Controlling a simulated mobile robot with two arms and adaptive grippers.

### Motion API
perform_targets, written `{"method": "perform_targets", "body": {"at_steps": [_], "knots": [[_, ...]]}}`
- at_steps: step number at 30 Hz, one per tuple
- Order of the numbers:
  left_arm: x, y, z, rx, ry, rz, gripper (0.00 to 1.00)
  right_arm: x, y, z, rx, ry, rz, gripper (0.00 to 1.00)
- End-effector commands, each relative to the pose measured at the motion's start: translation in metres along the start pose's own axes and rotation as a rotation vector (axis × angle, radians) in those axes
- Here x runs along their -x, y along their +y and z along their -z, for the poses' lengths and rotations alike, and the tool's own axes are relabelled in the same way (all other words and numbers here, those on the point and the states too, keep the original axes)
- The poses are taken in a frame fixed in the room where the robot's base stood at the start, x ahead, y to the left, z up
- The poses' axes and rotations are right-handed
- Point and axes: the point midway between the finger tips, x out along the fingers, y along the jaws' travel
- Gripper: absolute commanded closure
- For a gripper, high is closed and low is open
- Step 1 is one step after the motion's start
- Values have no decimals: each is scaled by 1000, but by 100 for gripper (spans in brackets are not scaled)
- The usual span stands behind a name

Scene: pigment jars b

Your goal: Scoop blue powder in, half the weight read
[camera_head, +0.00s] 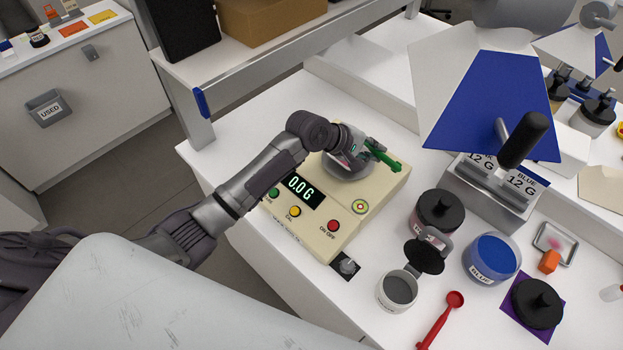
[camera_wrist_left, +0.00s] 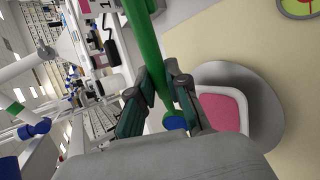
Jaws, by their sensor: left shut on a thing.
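My left gripper (camera_head: 362,150) is shut on a green scoop (camera_head: 382,156), low over the scale's round pan. In the left wrist view, the green handle (camera_wrist_left: 147,50) runs between the fingers, and a round blue patch (camera_wrist_left: 175,123) shows at its lower end. A white dish with a pink inside (camera_wrist_left: 226,110) sits on the pan beside it. The cream scale (camera_head: 340,215) reads 0.0 G. The open jar of blue powder (camera_head: 492,258), labelled BLUE, stands at the right. A grey holder (camera_head: 485,197) shows signs reading BLUE 12 G. My right gripper is not in view.
A black lid (camera_head: 537,303) lies on a purple mat. An open small pot (camera_head: 398,291), a closed black-lidded jar (camera_head: 438,213) and a red scoop (camera_head: 440,320) stand or lie near the scale. A metal tray (camera_head: 555,241) and orange block (camera_head: 549,262) are farther right.

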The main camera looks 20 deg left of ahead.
Motion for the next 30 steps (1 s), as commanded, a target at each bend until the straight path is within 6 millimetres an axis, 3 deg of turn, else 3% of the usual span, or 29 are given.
{"method": "perform_targets", "body": {"at_steps": [21,30], "knots": [[0,0,0,0,0,-2,100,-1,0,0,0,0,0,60],[1,-6,0,-33,-7,-108,100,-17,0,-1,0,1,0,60]]}}
